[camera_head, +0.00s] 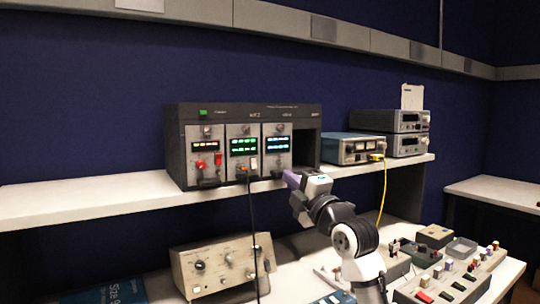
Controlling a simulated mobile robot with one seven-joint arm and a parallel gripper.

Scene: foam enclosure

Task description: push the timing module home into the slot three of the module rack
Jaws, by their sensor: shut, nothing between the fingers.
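The module rack (240,112) is a dark box standing on the white shelf. Three grey-faced modules sit side by side in it: a left one with a red display (204,162), a middle one with a green display (243,165) and a right one with a blue display (277,161). The right one is in the third bay from the left; labels are too small to tell which is the timing module or how deep each sits. My gripper (291,180) is shut and empty, in front of the rack's lower right, by the shelf edge. Contact cannot be told.
A dark open bay (306,150) is at the rack's right end. A black cable (254,225) hangs from the middle module. A blue-grey instrument (357,148) with a yellow cable (383,190) and stacked instruments (405,122) stand right. Below are a bench instrument (225,265) and control panels (465,275).

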